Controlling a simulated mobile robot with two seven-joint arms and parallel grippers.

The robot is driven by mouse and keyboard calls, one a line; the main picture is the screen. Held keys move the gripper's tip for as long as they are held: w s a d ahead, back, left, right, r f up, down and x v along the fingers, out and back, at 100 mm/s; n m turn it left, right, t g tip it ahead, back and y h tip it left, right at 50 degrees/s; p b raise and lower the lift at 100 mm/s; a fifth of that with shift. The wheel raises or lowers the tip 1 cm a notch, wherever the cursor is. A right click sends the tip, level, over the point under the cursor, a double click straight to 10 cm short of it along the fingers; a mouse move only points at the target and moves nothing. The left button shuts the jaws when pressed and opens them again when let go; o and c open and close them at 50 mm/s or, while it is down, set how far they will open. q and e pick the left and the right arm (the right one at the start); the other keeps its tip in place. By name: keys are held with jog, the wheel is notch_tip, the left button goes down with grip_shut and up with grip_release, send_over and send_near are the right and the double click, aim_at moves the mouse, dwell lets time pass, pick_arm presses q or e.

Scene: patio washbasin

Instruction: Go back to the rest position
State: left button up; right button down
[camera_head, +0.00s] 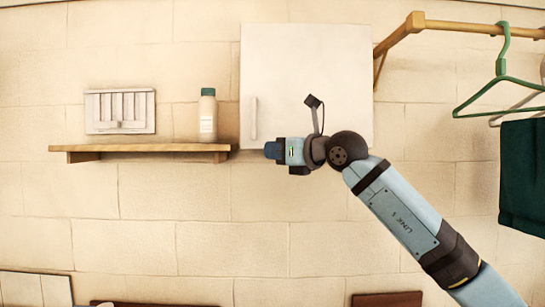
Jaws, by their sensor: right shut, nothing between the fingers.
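My right arm comes in from the lower right of the head view. My left gripper is not in view.
A bottle with a green cap (208,117) stands on the shelf, right of a white slatted panel (120,111). The wall below the shelf is clear.

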jog(key=s+a+f+m+g+y+p, duration=0.1)
jog(key=s+a+f+m+g+y, duration=0.2)
jog(key=f, duration=0.8)
jog(key=s+d+f+m+t+h+p, duration=0.1)
jog(key=s+d+f+m+t+h, duration=0.2)
jog(key=f+m, duration=0.6)
jog(key=s+d+f+m+t+p, duration=0.1)
jog(key=s+d+f+m+t, duration=0.25)
jog(key=f+m, duration=0.55)
jog(key=s+d+f+m+t+h+p, duration=0.2)
jog(key=s+f+m+t, duration=0.3)
jog(key=f, duration=0.7)
jog(key=s+d+f+m+g+h, duration=0.2)
jog(key=s+f+m, duration=0.3)
jog(key=s+f, duration=0.3)
jog(key=s+d+f+m+g+h+p, duration=0.1)
jog(key=s+d+f+m+g+h, duration=0.2)
jog(key=s+f, duration=0.6)
jog(key=s+d+f+m+g+h+p, duration=0.1)
jog(key=s+d+f+m+g+h, duration=0.1)
jog(key=s+f+m, duration=0.6)
jog(key=s+f+g+h, duration=0.1)
jog(key=g, duration=0.1)
jog(key=shift+s+d+f+g, duration=0.2)
jog(key=shift+d+f+g, duration=0.15)
jog(key=shift+f, duration=0.05)
